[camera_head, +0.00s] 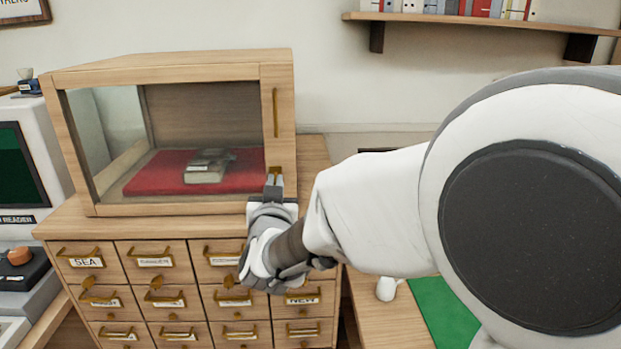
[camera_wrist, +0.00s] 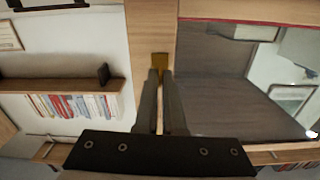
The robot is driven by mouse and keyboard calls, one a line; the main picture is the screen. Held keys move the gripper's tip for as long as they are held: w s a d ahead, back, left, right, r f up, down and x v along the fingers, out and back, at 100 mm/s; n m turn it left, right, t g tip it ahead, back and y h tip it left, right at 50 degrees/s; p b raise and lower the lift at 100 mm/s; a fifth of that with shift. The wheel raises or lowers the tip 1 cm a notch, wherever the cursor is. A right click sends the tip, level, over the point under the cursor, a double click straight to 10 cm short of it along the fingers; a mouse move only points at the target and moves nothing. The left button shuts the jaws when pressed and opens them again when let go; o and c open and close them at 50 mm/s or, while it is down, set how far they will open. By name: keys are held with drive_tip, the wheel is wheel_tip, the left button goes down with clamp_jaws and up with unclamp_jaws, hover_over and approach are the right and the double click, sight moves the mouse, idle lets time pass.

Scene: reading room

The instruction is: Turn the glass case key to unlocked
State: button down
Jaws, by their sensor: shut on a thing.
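The glass case (camera_head: 180,73) is a wooden box with glass panes, standing on a drawer cabinet; its door looks shut. A small brass piece at the lock (camera_head: 275,170) sits low on the right front post, and it also shows in the wrist view (camera_wrist: 160,60). My gripper (camera_head: 274,182) is at this lock, and its two dark fingers (camera_wrist: 160,75) are close together, shut on the key. The key is mostly hidden between the fingertips, so its turned position cannot be read.
A brass handle (camera_head: 276,112) rises on the post above the lock. Inside the case, a grey object (camera_head: 208,168) lies on a red cloth (camera_head: 155,180). The drawer cabinet (camera_head: 140,250) has several protruding brass pulls below my gripper. A wall shelf (camera_head: 480,21) holds books.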

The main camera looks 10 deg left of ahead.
drive_tip(key=shift+r+n, duration=0.2)
drive_tip(key=shift+n, duration=0.3)
drive_tip(key=c, duration=1.1)
unclamp_jaws()
drive_tip(key=shift+w+f, duration=0.1)
drive_tip(key=shift+o, duration=0.4)
drive_tip(key=shift+f, duration=0.1)
